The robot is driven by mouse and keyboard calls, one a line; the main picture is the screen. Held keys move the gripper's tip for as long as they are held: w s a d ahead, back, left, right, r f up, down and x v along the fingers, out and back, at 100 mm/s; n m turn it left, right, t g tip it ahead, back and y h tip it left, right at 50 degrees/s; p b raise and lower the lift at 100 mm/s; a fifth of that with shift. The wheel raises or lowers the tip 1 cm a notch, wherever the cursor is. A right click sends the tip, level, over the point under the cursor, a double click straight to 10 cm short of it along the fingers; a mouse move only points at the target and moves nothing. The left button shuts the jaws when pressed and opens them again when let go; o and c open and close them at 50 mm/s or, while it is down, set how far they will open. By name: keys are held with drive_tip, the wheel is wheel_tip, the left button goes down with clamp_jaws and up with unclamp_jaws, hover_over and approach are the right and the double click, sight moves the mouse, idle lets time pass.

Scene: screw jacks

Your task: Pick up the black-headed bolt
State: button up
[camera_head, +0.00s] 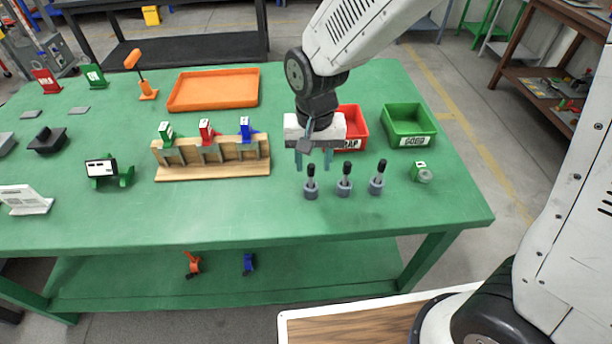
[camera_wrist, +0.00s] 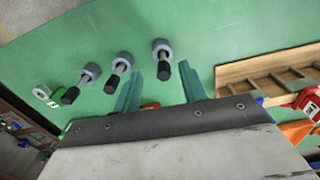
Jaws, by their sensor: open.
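Three similar upright pieces stand in a row on the green table, each a black-topped bolt in a round grey base. They are the left one (camera_head: 311,182), the middle one (camera_head: 344,182) and the right one (camera_head: 377,180). In the wrist view the left one (camera_wrist: 162,58) is nearest the jaws, with the middle one (camera_wrist: 119,70) and right one (camera_wrist: 82,83) further left. My gripper (camera_head: 313,160) is open and empty, pointing down above and behind the left piece. In the wrist view the jaws (camera_wrist: 160,70) show apart, with the left piece's black end between their tips.
A red bin (camera_head: 352,128) and a green bin (camera_head: 408,126) stand behind. A wooden rack (camera_head: 212,170) with coloured blocks is left of the bolts. A small green-and-grey item (camera_head: 421,173) lies at right. The table (camera_head: 300,222) is clear in front of the bolts.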

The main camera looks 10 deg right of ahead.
sight(311, 165)
drive_tip(key=f, duration=0.4)
drive_tip(key=shift+w+a+f, duration=0.1)
drive_tip(key=shift+w+f, duration=0.25)
drive_tip(key=shift+w, duration=0.05)
clamp_jaws()
drive_tip(key=shift+r, duration=0.15)
